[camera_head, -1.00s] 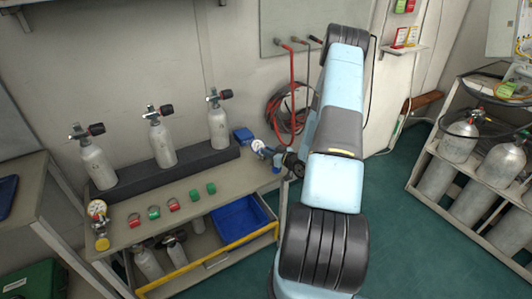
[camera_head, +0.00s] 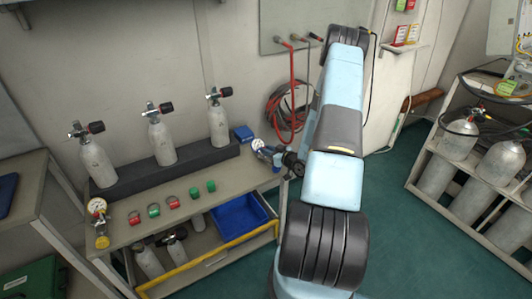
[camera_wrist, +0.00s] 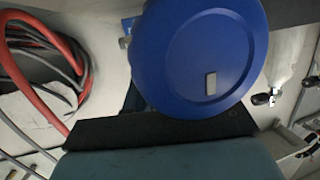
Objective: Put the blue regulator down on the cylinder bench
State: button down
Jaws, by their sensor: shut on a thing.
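The blue regulator, with its small white gauge, is in my gripper (camera_head: 279,158), near the right end of the cylinder bench (camera_head: 180,190). In the wrist view the regulator (camera_wrist: 210,45) is a large blue disc with a small pale rectangle, filling the top middle. My gripper is shut on it; its fingertips are mostly hidden. I cannot tell whether the regulator touches the bench top. Three grey cylinders with black-knobbed valves (camera_head: 162,140) stand in a dark rack along the back of the bench.
Red and green fittings (camera_head: 172,201) and a yellow regulator with a gauge (camera_head: 99,225) are on the bench. A blue tray (camera_head: 238,216) is below. Hoses (camera_head: 290,105) hang on the wall behind.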

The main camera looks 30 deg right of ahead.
jog(key=shift+f, duration=0.4)
dwell(0.4)
jog(key=c, duration=0.9)
grip_release()
jog(key=v, duration=1.3)
jog(key=shift+s+d, duration=0.2)
jog(key=shift+s, duration=0.2)
jog(key=shift+w, duration=0.1)
